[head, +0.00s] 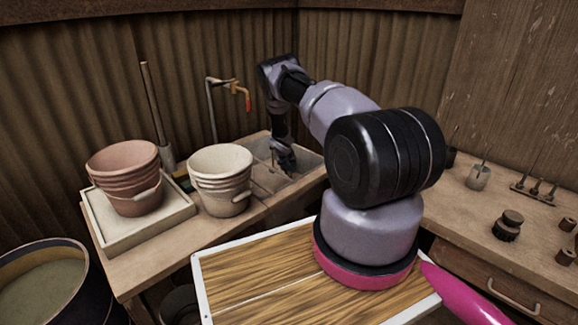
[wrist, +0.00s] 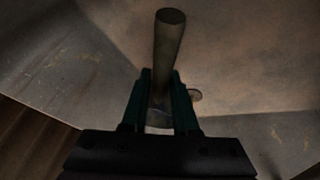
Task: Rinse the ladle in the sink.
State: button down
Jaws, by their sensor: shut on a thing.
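My gripper (wrist: 160,108) is shut on the ladle's handle (wrist: 168,45), which points up between the fingers in the wrist view. The rest of the ladle is hidden behind the gripper. In the head view my gripper (head: 285,160) reaches down into the sink (head: 307,160), which is set in the wooden counter. A tap with an orange-red handle (head: 247,100) stands at the left of the sink.
A cream bucket stack (head: 220,165) stands on the counter left of the sink. A terracotta bucket stack (head: 123,165) stands in a pale tray (head: 105,240). A wooden pole (head: 152,105) leans behind. Small tools and a dark knob-like object (head: 509,225) stand on the right bench.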

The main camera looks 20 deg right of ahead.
jog(key=shift+f, duration=3.65)
notch_tip(320, 180, up, 22)
dwell(2.8)
dwell(0.6)
